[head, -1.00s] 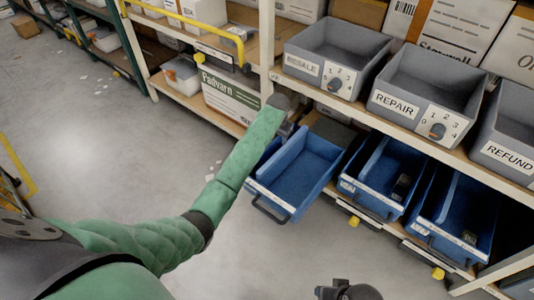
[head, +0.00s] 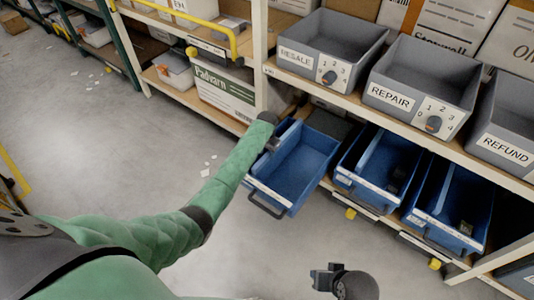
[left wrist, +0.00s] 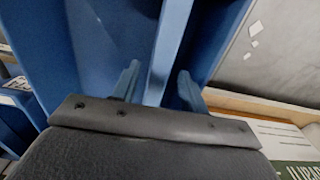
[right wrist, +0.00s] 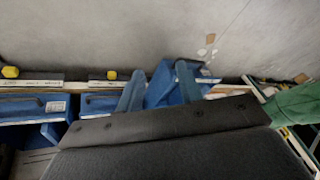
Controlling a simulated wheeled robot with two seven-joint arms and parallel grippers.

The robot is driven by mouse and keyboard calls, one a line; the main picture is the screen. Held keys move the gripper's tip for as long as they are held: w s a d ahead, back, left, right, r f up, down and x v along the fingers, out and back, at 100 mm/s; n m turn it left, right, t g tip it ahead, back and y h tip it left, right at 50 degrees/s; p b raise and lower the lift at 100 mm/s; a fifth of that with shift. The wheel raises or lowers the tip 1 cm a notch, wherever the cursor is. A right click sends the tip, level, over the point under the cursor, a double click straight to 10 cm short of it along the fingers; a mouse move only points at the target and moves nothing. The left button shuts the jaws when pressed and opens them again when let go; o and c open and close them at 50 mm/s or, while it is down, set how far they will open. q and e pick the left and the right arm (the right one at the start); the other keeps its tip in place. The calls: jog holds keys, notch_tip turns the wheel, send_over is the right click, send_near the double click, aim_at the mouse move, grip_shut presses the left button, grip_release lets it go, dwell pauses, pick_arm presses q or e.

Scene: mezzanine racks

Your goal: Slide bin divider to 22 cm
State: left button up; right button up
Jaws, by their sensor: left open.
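The leftmost blue bin (head: 300,163) sticks out from the lower shelf in the head view. My left gripper (head: 272,143) is at its left side, toward the back. In the left wrist view my left gripper (left wrist: 158,88) is open, its two fingers apart on either side of an upright blue panel's top edge (left wrist: 172,35). I cannot tell if this panel is the divider or the bin's side wall, or if the fingers touch it. My right gripper (head: 325,278) is low in front of the rack; the right wrist view shows its fingers apart and empty.
Two more blue bins (head: 352,184) (head: 428,222) stand to the right. Grey bins labelled RESALE (head: 308,60), REPAIR (head: 388,93) and REFUND (head: 500,150) stand on the shelf above. A rack post (head: 259,60) rises close behind the left gripper.

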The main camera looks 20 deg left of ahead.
pick_arm(q)
jog(key=shift+f, duration=0.45)
jog(key=shift+c, duration=0.2)
